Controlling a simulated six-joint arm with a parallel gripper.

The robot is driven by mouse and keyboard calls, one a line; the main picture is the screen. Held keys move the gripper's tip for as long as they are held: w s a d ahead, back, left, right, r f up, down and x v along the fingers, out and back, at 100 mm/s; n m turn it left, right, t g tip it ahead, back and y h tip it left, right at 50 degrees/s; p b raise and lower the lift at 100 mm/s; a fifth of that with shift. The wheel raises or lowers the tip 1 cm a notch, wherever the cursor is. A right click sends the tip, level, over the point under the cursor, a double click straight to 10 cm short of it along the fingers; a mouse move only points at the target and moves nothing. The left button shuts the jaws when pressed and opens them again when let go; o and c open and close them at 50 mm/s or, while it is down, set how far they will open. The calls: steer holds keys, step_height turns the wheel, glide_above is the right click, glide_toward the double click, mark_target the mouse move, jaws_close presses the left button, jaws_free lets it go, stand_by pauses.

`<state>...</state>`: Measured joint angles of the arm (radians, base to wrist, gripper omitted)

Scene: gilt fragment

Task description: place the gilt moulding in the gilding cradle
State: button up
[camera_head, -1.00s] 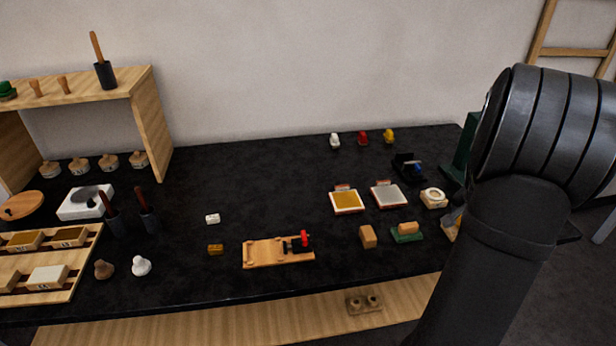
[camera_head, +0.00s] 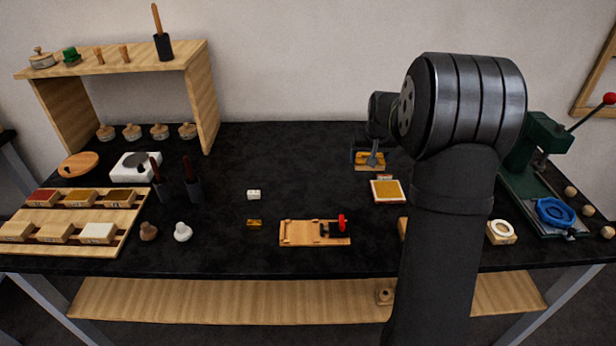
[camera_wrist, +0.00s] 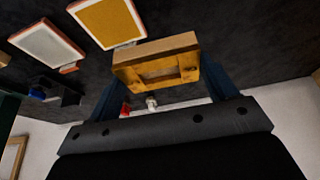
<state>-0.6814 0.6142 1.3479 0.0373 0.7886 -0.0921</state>
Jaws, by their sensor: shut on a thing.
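My gripper (camera_wrist: 163,86) is shut on a block with a wood-coloured edge and a gold, recessed face, which I take to be the gilt moulding (camera_wrist: 158,73). Its dark blue fingers are on either side of the block. In the head view my gripper (camera_head: 370,156) holds the moulding (camera_head: 371,165) near the back of the table, behind a gold pad; its height is hard to judge. A wooden board with a red-knobbed clamp (camera_head: 300,233), probably the gilding cradle, lies flat at the front middle, left of and nearer than my gripper. No moulding shows on it.
The gold pad (camera_head: 387,190) lies near my gripper; a white pad (camera_wrist: 47,45) is beside it. A small gold piece (camera_head: 254,223) and white block (camera_head: 254,195) lie left of the board. A green press (camera_head: 540,150) stands right. The middle back is clear.

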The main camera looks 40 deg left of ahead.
steer(key=s+a+f, duration=0.1)
steer(key=a+f, duration=0.1)
steer(key=a, duration=0.2)
steer(key=s+a+f, duration=0.1)
steer(key=a+f, duration=0.1)
steer(key=a, duration=0.2)
steer(key=s+a+f, duration=0.2)
steer(key=a, duration=0.2)
steer(key=shift+s+a+f, duration=0.1)
steer(key=shift+a+f, duration=0.05)
steer(key=shift+f, duration=2.3)
steer(key=shift+f, duration=0.2)
steer(key=o, duration=1)
steer(key=shift+r, duration=0.1)
steer(key=v, duration=1.1)
steer(key=shift+r, duration=0.2)
steer(key=shift+s+r, duration=0.15)
steer(key=shift+r, duration=0.2)
steer(key=c, duration=0.5)
